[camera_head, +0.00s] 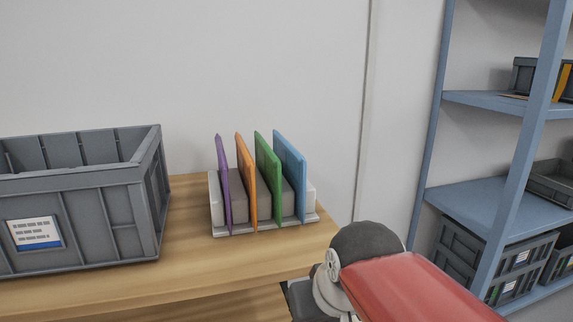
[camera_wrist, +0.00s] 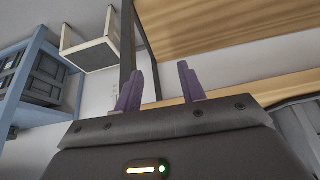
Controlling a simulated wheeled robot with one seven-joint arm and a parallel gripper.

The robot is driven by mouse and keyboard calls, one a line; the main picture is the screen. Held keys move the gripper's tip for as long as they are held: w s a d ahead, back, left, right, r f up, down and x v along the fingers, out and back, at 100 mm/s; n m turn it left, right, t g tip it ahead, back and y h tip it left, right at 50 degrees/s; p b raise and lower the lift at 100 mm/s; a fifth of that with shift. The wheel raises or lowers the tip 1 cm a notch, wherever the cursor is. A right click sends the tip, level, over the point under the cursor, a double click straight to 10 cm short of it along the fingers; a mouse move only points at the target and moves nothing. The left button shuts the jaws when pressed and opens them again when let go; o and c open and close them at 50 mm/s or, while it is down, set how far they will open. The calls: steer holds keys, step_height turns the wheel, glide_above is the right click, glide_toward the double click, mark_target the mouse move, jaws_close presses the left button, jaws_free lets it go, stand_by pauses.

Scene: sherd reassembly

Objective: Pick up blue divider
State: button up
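The blue divider (camera_head: 290,160) stands upright in a light grey rack (camera_head: 265,228) on the wooden table, at the right end of a row. Green (camera_head: 268,177), orange (camera_head: 245,180) and purple (camera_head: 223,185) dividers stand to its left. My gripper (camera_wrist: 160,90) shows in the wrist view with its two purple fingers apart and nothing between them. In the head view my red and grey arm is at the lower right, and the gripper is out of sight. The blue divider is not seen in the wrist view.
A grey crate (camera_head: 85,205) with a label stands on the wooden table (camera_head: 185,265), left of the rack. A blue shelf unit (camera_head: 500,200) with grey bins is at the right. The table is bare between crate and rack and in front of the rack.

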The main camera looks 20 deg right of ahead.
steer(key=shift+g, duration=0.4)
steer(key=w+d+r+p, duration=0.1)
steer(key=w+r, duration=0.5)
steer(key=w, duration=0.1)
steer(key=w+d+r+p, duration=0.1)
steer(key=w+d+r, duration=0.1)
steer(key=w+r, duration=0.4)
steer(key=w+d+r+p, duration=0.1)
steer(key=w+d+r, duration=0.1)
steer(key=w+r, duration=0.5)
steer(key=shift+w+r, duration=0.1)
steer(key=shift+w, duration=1.55)
steer(key=p, duration=0.2)
glide_toward(286, 155)
steer(key=x, duration=0.2)
steer(key=shift+w+d+f, duration=0.15)
steer(key=shift+w+f, duration=0.15)
steer(key=shift+w, duration=0.35)
steer(key=b+x, duration=0.1)
steer(key=x, duration=0.6)
steer(key=shift+f+b, duration=0.25)
steer(key=shift+b, duration=0.15)
jaws_close()
